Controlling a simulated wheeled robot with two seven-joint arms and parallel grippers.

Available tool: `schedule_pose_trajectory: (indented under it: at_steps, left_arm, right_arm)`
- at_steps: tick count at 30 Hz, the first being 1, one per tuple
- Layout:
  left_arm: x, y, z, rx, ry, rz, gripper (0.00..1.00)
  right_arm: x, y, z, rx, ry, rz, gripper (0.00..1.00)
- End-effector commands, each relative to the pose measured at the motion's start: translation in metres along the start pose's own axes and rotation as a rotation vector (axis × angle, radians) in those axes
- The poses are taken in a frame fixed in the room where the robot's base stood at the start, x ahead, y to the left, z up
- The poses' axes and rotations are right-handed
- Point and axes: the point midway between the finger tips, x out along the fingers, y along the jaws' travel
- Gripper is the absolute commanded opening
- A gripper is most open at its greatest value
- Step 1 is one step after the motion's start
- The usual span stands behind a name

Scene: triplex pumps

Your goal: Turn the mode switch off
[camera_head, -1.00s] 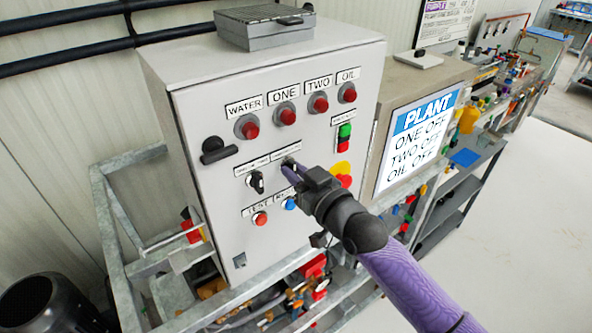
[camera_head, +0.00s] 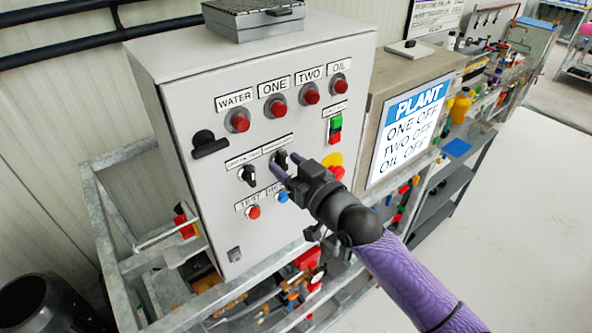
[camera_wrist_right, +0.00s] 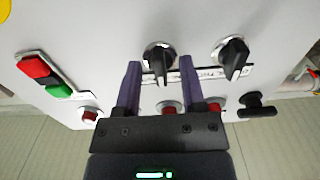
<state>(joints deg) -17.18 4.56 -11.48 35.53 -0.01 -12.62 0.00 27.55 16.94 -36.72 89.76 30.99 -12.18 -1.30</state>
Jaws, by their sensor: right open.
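Two black rotary switches sit on the grey control panel (camera_head: 205,215): a left one (camera_head: 247,175) and a right one (camera_head: 281,160). Their small labels are too blurred to read, so I cannot tell which is the mode switch. My right gripper (camera_head: 286,165) is open at the right switch. In the right wrist view, the purple fingers of this gripper (camera_wrist_right: 159,78) lie on either side of that switch (camera_wrist_right: 159,58), apart from its knob. The other switch (camera_wrist_right: 232,55) is to the right there, outside the fingers. My left gripper is not in view.
Red lamps (camera_head: 277,106) line the panel top. A red button (camera_head: 253,212) and a blue button (camera_head: 282,197) are below the switches. A yellow-backed red emergency stop (camera_head: 337,172) is close to my wrist. A black handle (camera_head: 208,144) projects at left. The plant screen (camera_head: 410,128) stands right.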

Motion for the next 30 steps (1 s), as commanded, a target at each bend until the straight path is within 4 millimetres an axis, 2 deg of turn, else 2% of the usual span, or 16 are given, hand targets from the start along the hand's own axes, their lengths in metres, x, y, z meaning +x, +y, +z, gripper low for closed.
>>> schedule_pose_trajectory:
  at_steps: [2,9,13,17,27,29,30]
  left_arm:
    - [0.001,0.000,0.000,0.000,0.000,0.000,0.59]
    - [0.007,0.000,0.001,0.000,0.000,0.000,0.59]
    - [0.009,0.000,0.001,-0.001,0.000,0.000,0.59]
    - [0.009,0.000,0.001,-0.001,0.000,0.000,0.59]
    - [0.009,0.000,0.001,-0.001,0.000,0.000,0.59]
    - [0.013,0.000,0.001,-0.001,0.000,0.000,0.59]
    - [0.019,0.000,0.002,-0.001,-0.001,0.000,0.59]
  right_arm:
    - [-0.011,0.001,0.002,-0.001,-0.003,0.001,0.51]
    - [-0.070,0.000,0.003,-0.002,-0.004,0.000,0.51]
    - [-0.089,0.000,0.002,-0.001,-0.003,0.000,0.51]
    - [-0.096,0.000,0.001,0.000,-0.002,0.000,0.51]
    - [-0.095,0.000,0.001,0.000,-0.002,0.000,0.51]
    - [-0.095,0.002,0.008,0.002,-0.011,0.008,0.51]
    - [-0.095,0.006,0.024,0.007,-0.029,0.024,0.51]
